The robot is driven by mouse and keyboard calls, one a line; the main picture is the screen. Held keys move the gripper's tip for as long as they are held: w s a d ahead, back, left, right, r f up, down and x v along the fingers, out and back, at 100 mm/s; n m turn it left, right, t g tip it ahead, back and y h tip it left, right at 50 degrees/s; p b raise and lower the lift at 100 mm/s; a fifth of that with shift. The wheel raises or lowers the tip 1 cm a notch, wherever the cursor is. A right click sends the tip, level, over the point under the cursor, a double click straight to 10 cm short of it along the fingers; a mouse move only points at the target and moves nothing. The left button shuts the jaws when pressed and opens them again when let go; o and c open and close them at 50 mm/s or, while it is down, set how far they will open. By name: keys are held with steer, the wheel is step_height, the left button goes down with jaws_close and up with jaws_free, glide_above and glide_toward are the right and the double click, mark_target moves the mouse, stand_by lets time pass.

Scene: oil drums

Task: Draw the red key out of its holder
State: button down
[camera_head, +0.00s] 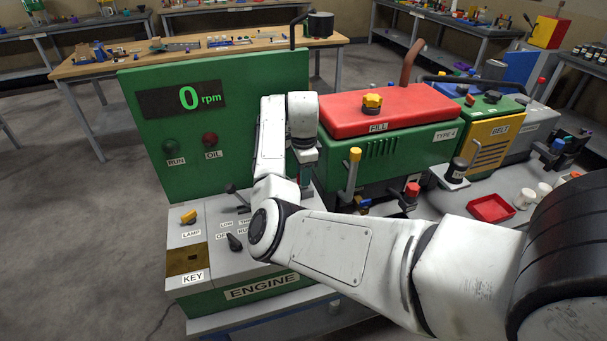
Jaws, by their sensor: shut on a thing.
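My gripper (305,178) points down at the right side of the engine control panel, beside the tall green display board. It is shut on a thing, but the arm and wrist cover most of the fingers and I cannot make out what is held. I cannot pick out the red key or its holder; that spot behind my arm is hidden. A brass plate (187,258) with a dark slot, labelled KEY, sits at the panel's front left. No key shows in it.
The panel (205,222) carries a yellow lamp switch (188,216) and black levers (234,242). The display (182,99) reads 0 rpm. A red fill lid (385,108) with a yellow cap stands right of my gripper. A red tray (491,208) lies farther right.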

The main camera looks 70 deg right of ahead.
steer(key=shift+r+p, duration=1.95)
steer(key=shift+r, duration=0.3)
